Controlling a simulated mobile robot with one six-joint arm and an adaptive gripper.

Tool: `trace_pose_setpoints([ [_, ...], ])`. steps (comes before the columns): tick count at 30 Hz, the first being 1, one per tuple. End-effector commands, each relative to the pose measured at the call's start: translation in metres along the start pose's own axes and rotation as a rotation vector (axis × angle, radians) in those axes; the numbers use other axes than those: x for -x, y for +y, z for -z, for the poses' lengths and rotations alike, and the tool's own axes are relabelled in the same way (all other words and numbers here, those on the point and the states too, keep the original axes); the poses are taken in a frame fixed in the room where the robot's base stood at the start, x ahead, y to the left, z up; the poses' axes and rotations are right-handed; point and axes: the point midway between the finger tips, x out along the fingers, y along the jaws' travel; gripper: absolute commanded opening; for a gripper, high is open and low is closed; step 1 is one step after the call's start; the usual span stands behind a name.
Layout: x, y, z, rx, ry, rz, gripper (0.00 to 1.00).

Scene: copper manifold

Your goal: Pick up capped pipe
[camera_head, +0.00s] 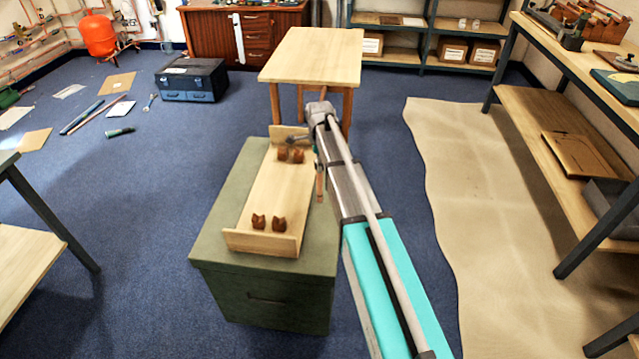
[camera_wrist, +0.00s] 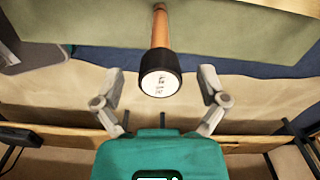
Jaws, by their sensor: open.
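The capped pipe shows in the wrist view as a copper-brown pipe (camera_wrist: 160,30) running down from the top edge, with a black cap (camera_wrist: 159,76) whose pale round end bears small dark marks. My gripper (camera_wrist: 161,84) is open, one finger on each side of the cap with a visible gap to both. In the head view my gripper (camera_head: 298,138) is over the far end of a wooden rack (camera_head: 272,195). A thin brown piece shows beside my arm there; I cannot tell if it is the pipe.
The rack has brown cradles (camera_head: 268,222) and upright end boards, and sits on a green chest (camera_head: 265,285). A wooden table (camera_head: 315,55) stands behind. Shelving (camera_head: 560,105) lines the right side, beyond a beige floor sheet (camera_head: 480,220). Blue floor is clear left of the chest.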

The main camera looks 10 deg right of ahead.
Motion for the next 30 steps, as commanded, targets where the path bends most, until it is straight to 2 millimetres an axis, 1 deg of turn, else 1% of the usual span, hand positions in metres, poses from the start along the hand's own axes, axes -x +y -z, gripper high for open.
trace_pose_setpoints([
  [1, -0.008, 0.000, 0.000, 0.000, 0.000, 0.000, 0.92],
  [8, -0.019, 0.000, 0.000, 0.000, 0.000, 0.000, 0.92],
  [28, -0.020, 0.000, 0.000, 0.000, 0.000, 0.000, 0.92],
  [29, -0.020, 0.000, 0.000, 0.000, 0.000, 0.000, 0.90],
  [30, -0.020, 0.000, 0.000, 0.000, 0.000, 0.000, 0.83],
])
